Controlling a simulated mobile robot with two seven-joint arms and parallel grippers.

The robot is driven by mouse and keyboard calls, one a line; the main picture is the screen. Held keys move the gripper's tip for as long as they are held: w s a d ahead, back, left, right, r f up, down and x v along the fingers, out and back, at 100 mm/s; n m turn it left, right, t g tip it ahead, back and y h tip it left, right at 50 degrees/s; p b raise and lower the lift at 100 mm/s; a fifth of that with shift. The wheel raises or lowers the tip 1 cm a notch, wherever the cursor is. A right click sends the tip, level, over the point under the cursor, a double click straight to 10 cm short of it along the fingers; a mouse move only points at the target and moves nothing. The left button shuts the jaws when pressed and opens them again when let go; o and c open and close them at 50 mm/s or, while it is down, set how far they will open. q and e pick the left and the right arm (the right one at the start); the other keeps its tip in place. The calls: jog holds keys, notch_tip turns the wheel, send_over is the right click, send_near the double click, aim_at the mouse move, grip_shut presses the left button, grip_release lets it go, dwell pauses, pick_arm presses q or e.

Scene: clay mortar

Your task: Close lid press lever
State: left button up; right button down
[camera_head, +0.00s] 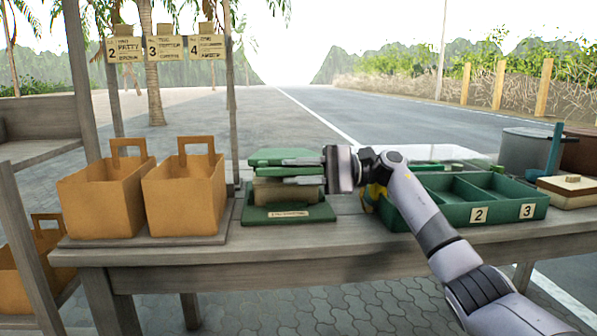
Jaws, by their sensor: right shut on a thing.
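The green press (262,215) stands on the wooden table, left of the table's middle. It has a flat green base with a small label, a beige block (270,192) above it and a green lid (268,156) on top. My right gripper (300,171) reaches in from the right at the height of the lid. Its two grey fingers lie one above the other, with a green part of the press between them. I cannot tell the lever apart from the lid there, as the fingers cover it. My left gripper is not in view.
Two orange-brown baskets (185,195) with handles stand left of the press. A green divided tray (470,214) with labels 2 and 3 lies to the right, partly behind my right arm. A grey pot (525,152) stands beyond it. Wooden posts (84,80) rise at the left.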

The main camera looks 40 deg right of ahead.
jog(key=shift+f, duration=0.1)
jog(key=c, duration=1.1)
grip_release()
jog(key=shift+d, duration=0.1)
jog(key=shift+s+d, duration=0.1)
jog(key=shift+d, duration=0.1)
pick_arm(q)
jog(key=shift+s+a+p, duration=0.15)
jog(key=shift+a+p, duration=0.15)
jog(key=shift+p, duration=0.05)
pick_arm(e)
jog(key=v, duration=0.6)
jog(key=shift+s+d, duration=0.15)
jog(key=shift+d, duration=0.15)
jog(key=shift+d, duration=0.1)
